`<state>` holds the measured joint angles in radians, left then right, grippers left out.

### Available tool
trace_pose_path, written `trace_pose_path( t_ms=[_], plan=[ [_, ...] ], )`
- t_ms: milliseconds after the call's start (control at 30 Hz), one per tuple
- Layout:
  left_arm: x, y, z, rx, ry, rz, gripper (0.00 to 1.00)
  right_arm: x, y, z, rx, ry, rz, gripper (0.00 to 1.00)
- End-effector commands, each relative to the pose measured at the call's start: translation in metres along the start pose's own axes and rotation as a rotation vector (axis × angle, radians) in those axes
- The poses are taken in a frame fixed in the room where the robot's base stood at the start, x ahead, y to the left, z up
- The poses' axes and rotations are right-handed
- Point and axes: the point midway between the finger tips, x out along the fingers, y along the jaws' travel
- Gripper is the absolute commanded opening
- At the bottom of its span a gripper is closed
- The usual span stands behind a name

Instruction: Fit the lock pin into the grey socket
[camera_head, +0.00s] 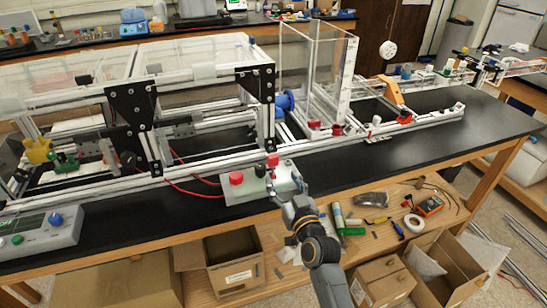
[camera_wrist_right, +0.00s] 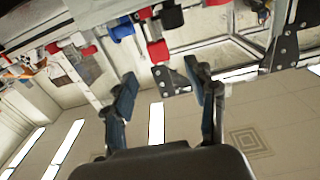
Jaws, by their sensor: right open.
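My right gripper (camera_head: 283,186) is over the bench's front edge, in front of a pale control box (camera_head: 245,190) with a red knob (camera_head: 236,178). In the right wrist view its two fingers (camera_wrist_right: 166,90) are spread, with nothing between them. A small red piece (camera_head: 272,160) and a black knob (camera_head: 260,170) show just behind the gripper. In the wrist view a red block (camera_wrist_right: 158,51) appears beyond the fingertips. I cannot tell which piece is the lock pin, and I cannot make out the grey socket. My left gripper is not in view.
A white extrusion frame (camera_head: 190,170) with black plates (camera_head: 130,118) stands along the black bench (camera_head: 440,140). A clear panelled box (camera_head: 310,70) stands right of it. Red cables (camera_head: 190,185) lie on the bench. The lower shelf holds cardboard boxes (camera_head: 233,262) and tools.

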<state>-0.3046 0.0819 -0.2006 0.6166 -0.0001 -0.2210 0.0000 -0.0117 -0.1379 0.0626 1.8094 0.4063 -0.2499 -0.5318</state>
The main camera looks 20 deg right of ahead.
Motion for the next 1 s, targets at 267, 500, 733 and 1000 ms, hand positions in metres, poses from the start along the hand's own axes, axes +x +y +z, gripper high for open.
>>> trace_pose_path(
  t_ms=[267, 500, 733, 1000],
  plan=[
    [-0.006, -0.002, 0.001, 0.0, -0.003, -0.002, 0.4, 0.039, 0.0, -0.001, -0.001, -0.001, 0.0, 0.57],
    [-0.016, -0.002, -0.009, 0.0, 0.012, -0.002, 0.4, 0.06, 0.001, -0.009, 0.0, 0.0, 0.0, 0.57],
    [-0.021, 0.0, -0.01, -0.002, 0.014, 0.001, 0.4, 0.088, 0.002, -0.009, -0.001, -0.002, -0.001, 0.57],
    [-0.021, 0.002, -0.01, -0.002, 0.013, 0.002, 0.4, 0.094, 0.002, -0.008, -0.001, -0.001, 0.0, 0.57]
  ],
)
